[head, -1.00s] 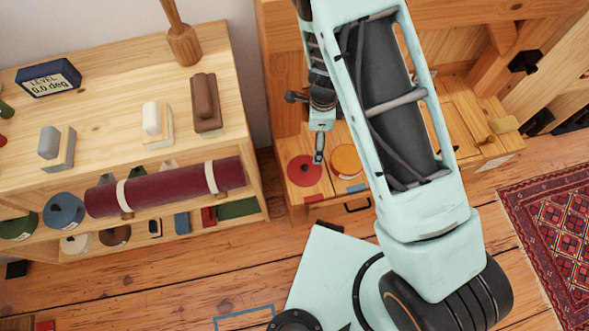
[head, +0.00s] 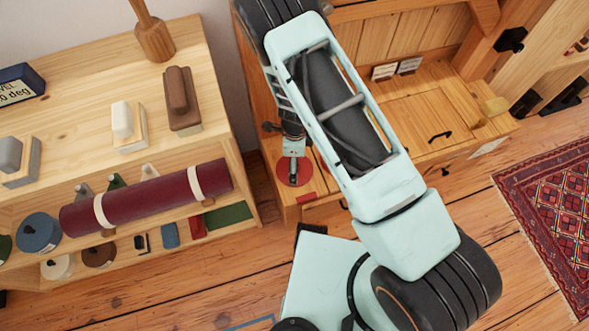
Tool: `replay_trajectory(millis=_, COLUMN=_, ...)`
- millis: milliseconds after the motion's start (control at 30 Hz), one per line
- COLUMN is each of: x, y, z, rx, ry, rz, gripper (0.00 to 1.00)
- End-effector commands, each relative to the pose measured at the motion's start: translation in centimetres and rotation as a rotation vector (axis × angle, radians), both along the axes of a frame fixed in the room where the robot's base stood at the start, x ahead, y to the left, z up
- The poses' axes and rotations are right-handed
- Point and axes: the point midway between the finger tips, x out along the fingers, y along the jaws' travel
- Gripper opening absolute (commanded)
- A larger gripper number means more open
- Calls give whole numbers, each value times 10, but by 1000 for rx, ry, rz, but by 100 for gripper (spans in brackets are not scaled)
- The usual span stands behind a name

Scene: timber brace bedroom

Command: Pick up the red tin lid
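The red tin lid (head: 284,181) is a flat round disc on the low wooden chest beside the shelf unit. My gripper (head: 293,180) points down over the lid and covers its middle in the picture. I cannot tell whether the fingertips touch the lid or hover above it, nor whether the fingers are open or shut. The lid looks flat on the wood, with a small red label (head: 306,198) at the chest edge in front of it. The orange lid beside it is hidden behind my arm.
A wooden shelf unit (head: 60,110) on the left holds brushes, blocks and a maroon roll (head: 150,197). The wooden chest (head: 420,110) extends right, with a dark handle and small cards. A patterned rug (head: 550,225) lies on the floor at right.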

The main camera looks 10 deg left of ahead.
Motion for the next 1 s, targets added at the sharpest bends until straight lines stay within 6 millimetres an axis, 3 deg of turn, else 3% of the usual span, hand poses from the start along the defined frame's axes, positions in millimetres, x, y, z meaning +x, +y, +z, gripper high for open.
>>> replay_trajectory(millis=33, x=-1, y=0, z=-13, rx=-1, ry=3, rz=0, gripper=100)
replay_trajectory(millis=167, x=0, y=0, z=-30, rx=-1, ry=1, rz=1, gripper=100)
replay_trajectory(millis=400, x=0, y=0, z=-31, rx=-1, ry=0, rz=1, gripper=100)
replay_trajectory(millis=1000, x=0, y=0, z=-31, rx=-1, ry=0, rz=1, gripper=35)
